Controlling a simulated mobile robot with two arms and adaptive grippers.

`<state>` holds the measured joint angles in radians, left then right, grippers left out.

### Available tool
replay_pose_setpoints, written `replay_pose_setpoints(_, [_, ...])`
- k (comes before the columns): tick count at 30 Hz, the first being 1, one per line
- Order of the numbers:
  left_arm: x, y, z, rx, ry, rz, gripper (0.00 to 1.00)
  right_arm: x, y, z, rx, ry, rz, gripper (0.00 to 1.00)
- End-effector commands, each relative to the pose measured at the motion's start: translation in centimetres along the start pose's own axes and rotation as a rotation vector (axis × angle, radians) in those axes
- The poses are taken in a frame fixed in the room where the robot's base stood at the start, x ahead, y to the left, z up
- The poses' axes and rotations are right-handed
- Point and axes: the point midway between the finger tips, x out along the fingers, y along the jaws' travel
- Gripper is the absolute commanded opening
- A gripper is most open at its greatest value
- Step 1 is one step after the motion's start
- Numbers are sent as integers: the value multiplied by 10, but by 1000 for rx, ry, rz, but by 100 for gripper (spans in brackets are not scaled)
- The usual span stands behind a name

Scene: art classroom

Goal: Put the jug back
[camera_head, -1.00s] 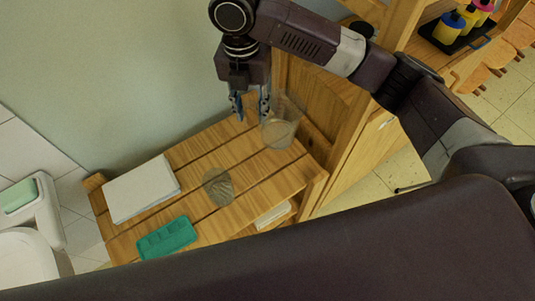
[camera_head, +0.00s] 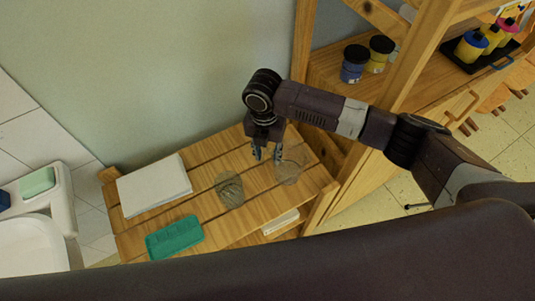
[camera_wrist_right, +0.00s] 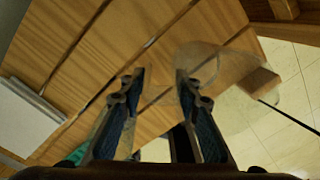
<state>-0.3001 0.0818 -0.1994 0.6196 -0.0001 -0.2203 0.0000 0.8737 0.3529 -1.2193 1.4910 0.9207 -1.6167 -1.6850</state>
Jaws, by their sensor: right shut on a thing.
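The clear jug (camera_head: 292,166) is at the right end of the slatted wooden table (camera_head: 250,213). It appears upright, at or just above the slats; I cannot tell if it touches. My right gripper (camera_head: 267,155) points down at its left side and is shut on it, with the fingers somewhat apart. In the right wrist view the gripper (camera_wrist_right: 160,82) has the see-through jug (camera_wrist_right: 228,62) beside its right finger; the gripped part is hard to make out. My left gripper is not in view.
A clear, greyish vessel (camera_head: 229,190), a white paper stack (camera_head: 153,185) and a green tray (camera_head: 174,237) are on the table. A wooden shelf unit (camera_head: 420,70) with paint pots (camera_head: 355,63) stands close on the right. The wall is behind.

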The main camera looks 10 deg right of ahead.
Motion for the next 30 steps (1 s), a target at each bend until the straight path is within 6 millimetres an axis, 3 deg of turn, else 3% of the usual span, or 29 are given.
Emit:
replay_pose_setpoints(12, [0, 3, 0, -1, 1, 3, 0, 10, 1, 0, 0, -1, 1, 0])
replay_pose_setpoints(13, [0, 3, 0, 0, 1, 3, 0, 10, 0, 0, 0, -1, 1, 31])
replay_pose_setpoints(18, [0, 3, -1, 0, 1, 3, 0, 10, 0, 0, 0, -1, 0, 48])
replay_pose_setpoints(26, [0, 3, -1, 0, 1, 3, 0, 9, 0, 0, 0, -1, 0, 48])
replay_pose_setpoints(30, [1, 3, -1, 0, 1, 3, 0, -2, 1, 1, -1, -2, 2, 48])
